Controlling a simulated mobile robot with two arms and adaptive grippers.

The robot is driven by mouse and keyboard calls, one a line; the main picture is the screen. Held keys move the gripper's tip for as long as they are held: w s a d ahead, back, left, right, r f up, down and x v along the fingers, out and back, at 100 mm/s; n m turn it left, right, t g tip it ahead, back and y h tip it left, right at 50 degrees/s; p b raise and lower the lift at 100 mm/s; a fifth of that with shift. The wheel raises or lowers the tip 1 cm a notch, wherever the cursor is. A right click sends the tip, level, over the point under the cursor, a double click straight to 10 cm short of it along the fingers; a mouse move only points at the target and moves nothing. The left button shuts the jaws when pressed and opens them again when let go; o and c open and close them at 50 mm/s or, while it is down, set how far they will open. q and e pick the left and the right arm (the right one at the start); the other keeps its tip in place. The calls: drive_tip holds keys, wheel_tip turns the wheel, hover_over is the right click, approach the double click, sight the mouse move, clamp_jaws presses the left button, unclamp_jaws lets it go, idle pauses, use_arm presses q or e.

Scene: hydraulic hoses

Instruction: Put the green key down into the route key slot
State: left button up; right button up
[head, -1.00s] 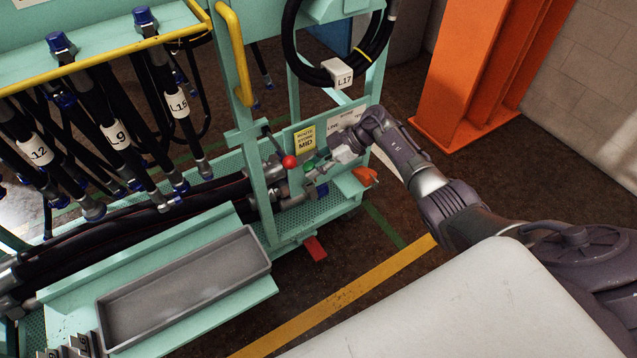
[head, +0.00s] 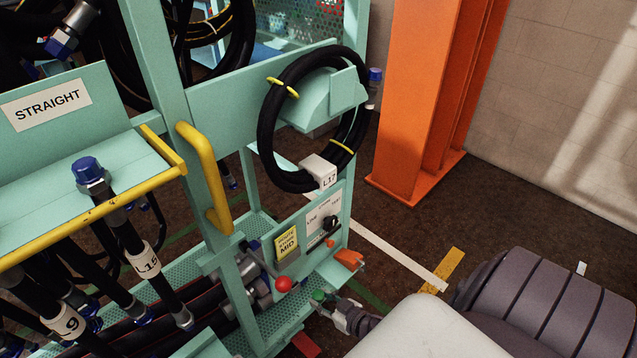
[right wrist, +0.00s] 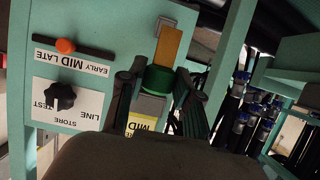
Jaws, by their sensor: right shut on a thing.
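The green key shows in the right wrist view as a dark green head (right wrist: 158,80) with a flat brass-coloured part (right wrist: 169,46) beyond it. My right gripper (right wrist: 157,88) is shut on the green head, one finger on each side. In the head view my right gripper (head: 338,309) is low by the front of the rack, with the green key (head: 318,296) at its tips. A grey plate (right wrist: 147,106) shows beside the key. I cannot tell which opening is the route key slot, or whether the key touches anything. My left gripper is not in view.
A panel with a black selector knob (right wrist: 60,96) and an orange slider knob (right wrist: 65,46) is close by. A red ball knob (head: 283,284) and an orange piece (head: 349,258) are near the gripper. Hose coil L17 (head: 267,130) hangs above. Open floor lies to the right.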

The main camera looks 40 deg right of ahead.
drive_tip(key=shift+r, duration=0.1)
drive_tip(key=shift+p, duration=0.55)
drive_tip(key=shift+w+a, duration=0.15)
drive_tip(key=shift+w, duration=1.5)
drive_tip(key=shift+w+a, duration=0.15)
drive_tip(key=shift+w, duration=1.45)
drive_tip(key=shift+w+a, duration=0.15)
drive_tip(key=shift+w, duration=1.5)
drive_tip(key=shift+f+b, duration=1.3)
drive_tip(key=shift+f, duration=0.35)
